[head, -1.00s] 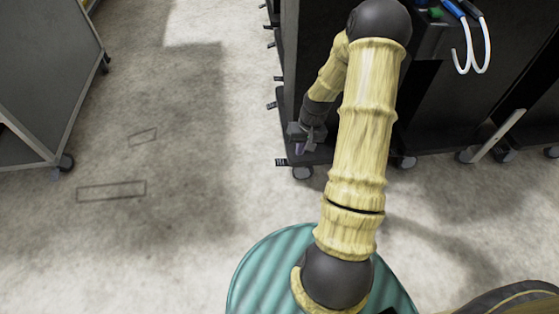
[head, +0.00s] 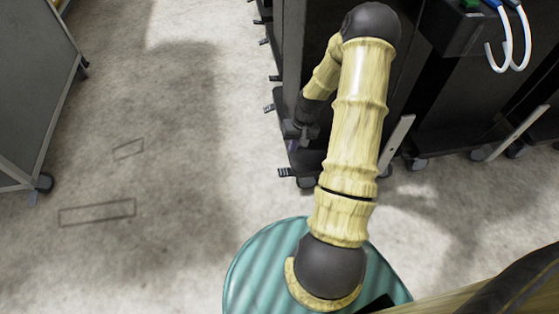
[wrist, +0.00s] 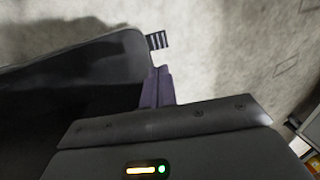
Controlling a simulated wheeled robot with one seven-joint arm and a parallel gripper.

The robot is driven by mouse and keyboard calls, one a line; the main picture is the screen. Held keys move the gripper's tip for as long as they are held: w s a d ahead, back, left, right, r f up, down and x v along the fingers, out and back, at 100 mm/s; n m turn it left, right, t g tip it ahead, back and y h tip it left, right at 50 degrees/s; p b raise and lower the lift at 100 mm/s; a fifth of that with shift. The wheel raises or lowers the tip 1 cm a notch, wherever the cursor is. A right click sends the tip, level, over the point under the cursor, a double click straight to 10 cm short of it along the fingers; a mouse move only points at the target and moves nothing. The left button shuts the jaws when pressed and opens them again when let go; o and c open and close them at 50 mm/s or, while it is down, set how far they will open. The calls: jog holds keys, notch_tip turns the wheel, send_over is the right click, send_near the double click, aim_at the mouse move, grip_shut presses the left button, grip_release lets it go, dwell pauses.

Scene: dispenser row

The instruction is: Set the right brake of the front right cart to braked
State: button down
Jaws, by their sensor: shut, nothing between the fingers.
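The dark cart (head: 292,50) stands at the right of the aisle, partly hidden by my arm. A small striped brake pedal (head: 285,172) sticks out to the left from its near bottom corner, above a caster. A striped pedal also shows in the wrist view (wrist: 158,40), at the corner of a dark base plate (wrist: 100,60). My gripper (head: 292,145) is low beside the cart's corner, just above the near pedal in the picture. In the wrist view its purple fingers (wrist: 159,72) are shut and empty, pointing towards the pedal with a small visual gap. I cannot tell the pedal's setting.
More striped pedals (head: 269,108) stick out farther along the row. A grey cart (head: 30,90) stands across the aisle at the left, with a caster (head: 44,183). The floor between is clear. White hooked tubes (head: 507,40) hang at the upper right.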

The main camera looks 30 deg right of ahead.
aim_at(282, 172)
jog(key=shift+w, duration=0.2)
jog(key=b+x, duration=1)
jog(key=x, duration=0.4)
jog(key=shift+d, duration=0.1)
